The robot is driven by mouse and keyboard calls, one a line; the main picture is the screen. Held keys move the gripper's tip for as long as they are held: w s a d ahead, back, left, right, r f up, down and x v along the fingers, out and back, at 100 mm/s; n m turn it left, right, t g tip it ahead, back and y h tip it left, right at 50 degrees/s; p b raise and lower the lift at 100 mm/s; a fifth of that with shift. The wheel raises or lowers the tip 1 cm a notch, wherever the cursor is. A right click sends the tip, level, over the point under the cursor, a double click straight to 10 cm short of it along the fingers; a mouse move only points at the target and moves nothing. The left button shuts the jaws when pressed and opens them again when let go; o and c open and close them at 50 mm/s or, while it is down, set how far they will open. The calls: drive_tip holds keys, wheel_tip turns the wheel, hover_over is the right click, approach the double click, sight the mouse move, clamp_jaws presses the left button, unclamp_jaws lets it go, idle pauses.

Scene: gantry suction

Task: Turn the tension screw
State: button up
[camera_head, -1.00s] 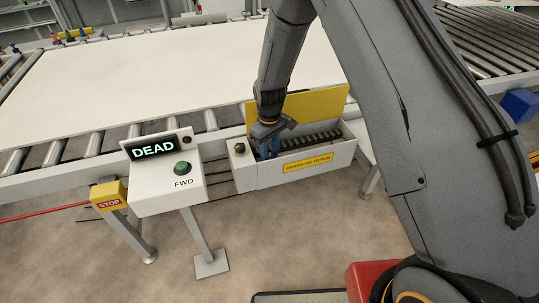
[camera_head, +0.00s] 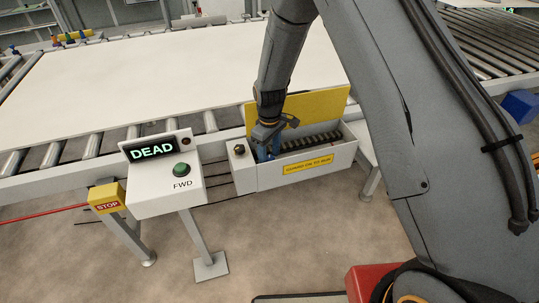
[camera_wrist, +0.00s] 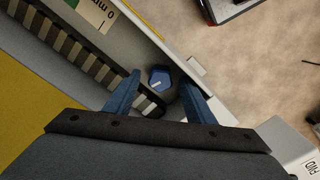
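A blue hexagonal screw head with a pale mark, which looks like the tension screw (camera_wrist: 159,79), sits inside the open grey housing (camera_head: 318,172) in the wrist view. My gripper (camera_wrist: 162,84) is open, with one blue finger on either side of the screw head and visible gaps between. I cannot tell how deep the fingertips are relative to it. In the head view my gripper (camera_head: 268,150) reaches down into the left end of the housing. The screw is hidden there.
The yellow guard (camera_head: 318,103) stands raised behind the housing, beside a dark ribbed belt or chain (camera_wrist: 80,55). A black knob (camera_head: 239,149) sits at the housing's left end. The control stand (camera_head: 165,200) reads DEAD, with a green FWD button (camera_head: 181,169) and yellow STOP box (camera_head: 107,198).

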sight(271, 158)
wheel_tip(271, 158, up, 8)
drive_tip(key=shift+f+b, duration=0.2)
drive_tip(key=shift+b, duration=0.85)
drive_tip(key=shift+r, duration=0.1)
drive_tip(key=shift+s+d+r, duration=0.15)
drive_tip(key=shift+d+r, duration=0.1)
drive_tip(key=shift+d, duration=0.05)
drive_tip(key=s+d+r+m, duration=0.5)
drive_tip(key=s+d, duration=0.3)
drive_tip(key=s, duration=0.3)
drive_tip(key=s+d+r+m+t, duration=0.1)
drive_tip(key=s+d+r+m, duration=0.4)
drive_tip(key=s+d, duration=0.3)
drive_tip(key=s+r, duration=0.1)
drive_tip(key=s, duration=0.2)
drive_tip(key=shift+s+d, duration=0.3)
drive_tip(key=shift+s, duration=0.1)
